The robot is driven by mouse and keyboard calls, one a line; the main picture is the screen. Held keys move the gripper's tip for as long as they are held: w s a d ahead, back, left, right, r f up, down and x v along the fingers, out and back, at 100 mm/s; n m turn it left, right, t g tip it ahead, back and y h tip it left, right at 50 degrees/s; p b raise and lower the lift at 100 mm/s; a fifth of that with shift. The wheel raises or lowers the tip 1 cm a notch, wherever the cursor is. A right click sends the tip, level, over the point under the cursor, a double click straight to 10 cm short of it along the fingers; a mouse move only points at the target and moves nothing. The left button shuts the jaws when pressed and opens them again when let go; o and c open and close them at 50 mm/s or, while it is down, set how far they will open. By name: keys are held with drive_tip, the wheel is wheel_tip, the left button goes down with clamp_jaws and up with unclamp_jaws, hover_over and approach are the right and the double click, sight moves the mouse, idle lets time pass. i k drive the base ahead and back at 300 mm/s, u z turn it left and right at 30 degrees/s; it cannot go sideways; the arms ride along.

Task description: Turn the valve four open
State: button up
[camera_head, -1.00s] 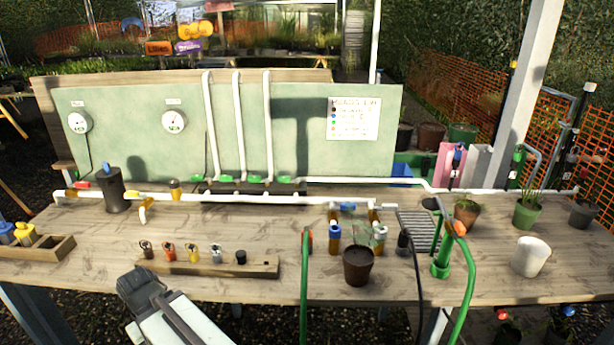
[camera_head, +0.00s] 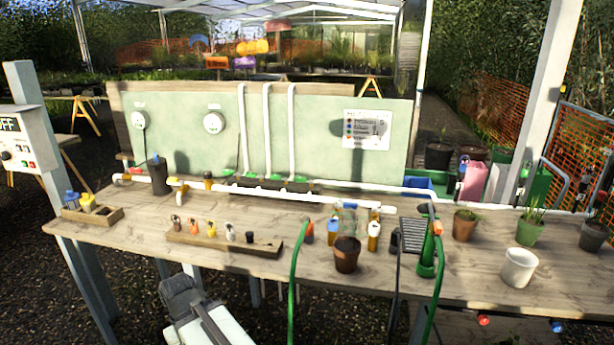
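A row of green valve handles sits along the foot of the green panel (camera_head: 320,165), at the base of white upright pipes. I make out a leftmost green handle (camera_head: 226,172), another green handle (camera_head: 248,175) and a rightmost green handle (camera_head: 305,180). A red handle (camera_head: 138,169) and a yellow handle (camera_head: 173,181) sit on the pipe at left. No number is readable, so I cannot tell which is valve four. My gripper (camera_head: 178,285) is low in front of the bench's near edge, apart from every valve. Its fingers are too unclear to tell open from shut.
On the bench (camera_head: 330,270) are a wooden rack (camera_head: 190,240) of small fittings, a brown pot (camera_head: 346,258), a white pot (camera_head: 519,267) and a green hose (camera_head: 293,275). A dark cylinder (camera_head: 158,178) stands near the red handle. A control box (camera_head: 25,135) is at left.

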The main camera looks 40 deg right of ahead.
sight(297, 179)
drive_tip(key=u, duration=0.05)
drive_tip(key=i, duration=0.9)
